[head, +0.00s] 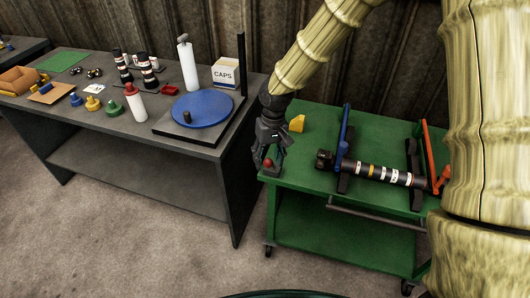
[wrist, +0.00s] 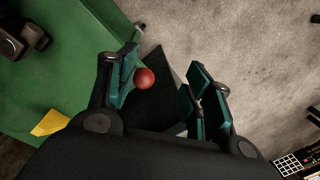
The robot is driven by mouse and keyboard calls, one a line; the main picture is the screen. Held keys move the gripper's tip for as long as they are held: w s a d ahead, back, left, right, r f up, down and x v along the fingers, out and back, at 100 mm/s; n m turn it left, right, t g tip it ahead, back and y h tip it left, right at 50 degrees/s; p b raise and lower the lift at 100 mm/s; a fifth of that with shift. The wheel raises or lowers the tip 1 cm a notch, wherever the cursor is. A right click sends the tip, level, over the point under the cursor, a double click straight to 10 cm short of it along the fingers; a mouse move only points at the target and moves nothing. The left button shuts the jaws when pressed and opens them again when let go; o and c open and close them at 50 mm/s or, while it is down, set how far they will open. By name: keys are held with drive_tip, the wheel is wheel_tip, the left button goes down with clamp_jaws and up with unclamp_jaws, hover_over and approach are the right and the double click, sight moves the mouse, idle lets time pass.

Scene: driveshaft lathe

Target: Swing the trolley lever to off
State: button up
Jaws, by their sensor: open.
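In the wrist view the red knob (wrist: 145,78) lies between the open fingers of my gripper (wrist: 165,88), close to the left finger. Whether it touches that finger I cannot tell. A dark block (wrist: 160,105) shows beneath the knob. The lever's shaft is hidden, so its setting cannot be read. My gripper (head: 268,155) points down over the trolley corner and holds nothing.
A dark banded shaft (head: 375,172) lies across black supports on the trolley, beside a blue bar (head: 343,135) and an orange bar (head: 428,155). A yellow block (head: 297,123) stands near my gripper. A grey workbench (head: 200,145) with a blue disc (head: 202,108) is at left.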

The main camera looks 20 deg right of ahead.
sight(268, 159)
drive_tip(key=shift+h, duration=0.3)
drive_tip(key=w+r, duration=0.1)
drive_tip(key=r, duration=0.1)
drive_tip(key=w+d+r, duration=0.1)
drive_tip(key=w+r, duration=0.1)
drive_tip(key=shift+w+d+r, duration=0.15)
drive_tip(key=shift+f+p, duration=1.2)
drive_tip(key=shift+f, duration=4.1)
drive_tip(key=shift+c, duration=0.4)
clamp_jaws()
